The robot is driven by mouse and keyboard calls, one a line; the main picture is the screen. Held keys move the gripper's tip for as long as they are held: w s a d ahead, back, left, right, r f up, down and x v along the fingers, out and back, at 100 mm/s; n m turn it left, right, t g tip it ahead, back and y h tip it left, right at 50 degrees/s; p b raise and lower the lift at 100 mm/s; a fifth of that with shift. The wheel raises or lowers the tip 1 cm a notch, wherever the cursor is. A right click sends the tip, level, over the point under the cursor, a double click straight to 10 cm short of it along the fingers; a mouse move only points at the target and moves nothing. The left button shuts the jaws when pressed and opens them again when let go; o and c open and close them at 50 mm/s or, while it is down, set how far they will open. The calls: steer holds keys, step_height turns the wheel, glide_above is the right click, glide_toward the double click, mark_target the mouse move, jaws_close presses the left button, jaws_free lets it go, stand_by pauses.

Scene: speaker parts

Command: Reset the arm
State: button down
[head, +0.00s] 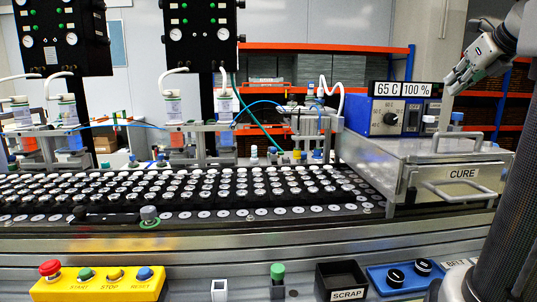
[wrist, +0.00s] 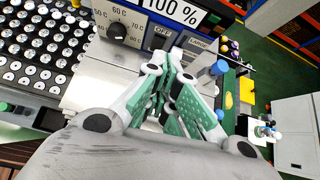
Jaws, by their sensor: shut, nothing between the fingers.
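My gripper (head: 462,78) is at the upper right in the head view, raised above the metal CURE box and in front of the shelving. In the wrist view my gripper (wrist: 178,95) points at the control unit, its green-padded fingers close together with nothing between them. My arm comes in from the upper right corner in the head view. The blue control unit (head: 385,118) with a dial and the signs 65 C and 100 % stands left of and below the gripper. The gripper appears apart from it.
The CURE box (head: 405,160) with front handles sits at the conveyor's right end. The conveyor (head: 100,217) carries many speaker parts. In front are a yellow button panel (head: 65,283), a black SCRAP bin (head: 340,277) and a blue BELT switch box (head: 385,286). Orange shelving (head: 330,48) stands behind.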

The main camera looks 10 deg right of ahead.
steer(key=s+a+f+n+g, duration=0.25)
steer(key=s+f+n, duration=0.45)
steer(key=f+n, duration=0.65)
steer(key=s+a+f+n+g, duration=0.1)
steer(key=s+a+f+n, duration=0.4)
steer(key=a+n, duration=0.4)
steer(key=s+a+f+n+g, duration=0.2)
steer(key=s+a+f+n, duration=0.3)
steer(key=n, duration=0.8)
steer(key=a, duration=0.3)
steer(key=shift+s+a+y, duration=0.25)
steer(key=shift+a+y, duration=0.05)
steer(key=shift+a, duration=0.1)
steer(key=shift+f+g, duration=0.1)
steer(key=shift+g, duration=0.15)
